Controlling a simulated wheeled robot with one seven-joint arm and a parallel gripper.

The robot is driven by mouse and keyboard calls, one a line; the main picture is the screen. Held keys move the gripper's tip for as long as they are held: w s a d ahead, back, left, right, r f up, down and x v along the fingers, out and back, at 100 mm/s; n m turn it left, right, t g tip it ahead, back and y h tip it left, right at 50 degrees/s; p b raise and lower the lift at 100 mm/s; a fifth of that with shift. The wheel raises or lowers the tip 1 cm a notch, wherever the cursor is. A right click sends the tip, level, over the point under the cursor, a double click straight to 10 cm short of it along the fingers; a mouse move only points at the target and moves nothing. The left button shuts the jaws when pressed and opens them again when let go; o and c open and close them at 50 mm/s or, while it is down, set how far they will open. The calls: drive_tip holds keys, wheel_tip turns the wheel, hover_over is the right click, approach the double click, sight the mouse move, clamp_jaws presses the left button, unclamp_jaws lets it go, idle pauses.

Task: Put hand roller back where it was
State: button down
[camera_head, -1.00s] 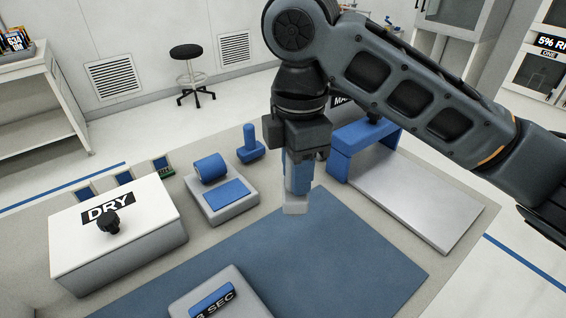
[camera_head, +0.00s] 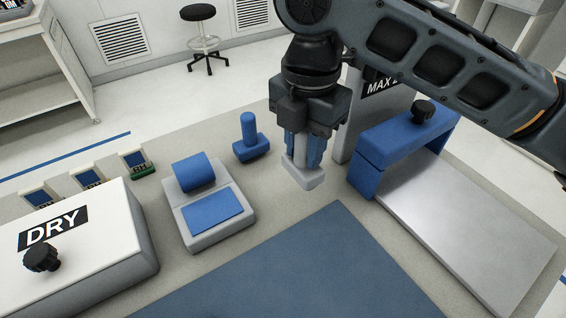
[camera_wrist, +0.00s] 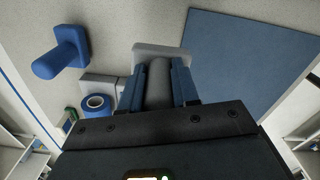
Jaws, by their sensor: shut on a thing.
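My gripper (camera_head: 303,160) is shut on the hand roller (camera_head: 303,178), which has a pale grey block at its lower end. In the wrist view, the roller's dark grey handle (camera_wrist: 158,84) sits between my two blue fingers (camera_wrist: 158,88), and the pale block (camera_wrist: 165,52) sticks out beyond them. In the head view, the held roller is over the bare grey tabletop (camera_head: 272,192), behind the blue mat (camera_head: 300,270). I cannot tell how far above the table it is.
A blue upright-handled tool (camera_head: 250,145) stands left of my gripper. A grey block with a blue roll (camera_head: 194,172) and blue pad is further left, near the DRY box (camera_head: 90,245). A blue bridge (camera_head: 410,140) over a metal plate (camera_head: 470,230) stands close on the right.

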sight(282, 154)
drive_tip(key=a, duration=0.1)
drive_tip(key=w+a+f, duration=0.1)
drive_tip(key=a+f, duration=0.1)
drive_tip(key=shift+w+a+f, duration=0.15)
drive_tip(key=shift+w+a, duration=0.05)
drive_tip(key=shift+w, duration=0.05)
drive_tip(key=shift+f, duration=2)
drive_tip(key=c, duration=0.8)
unclamp_jaws()
drive_tip(key=shift+f, duration=0.1)
wheel_tip(282, 154, up, 12)
drive_tip(key=shift+r, duration=0.15)
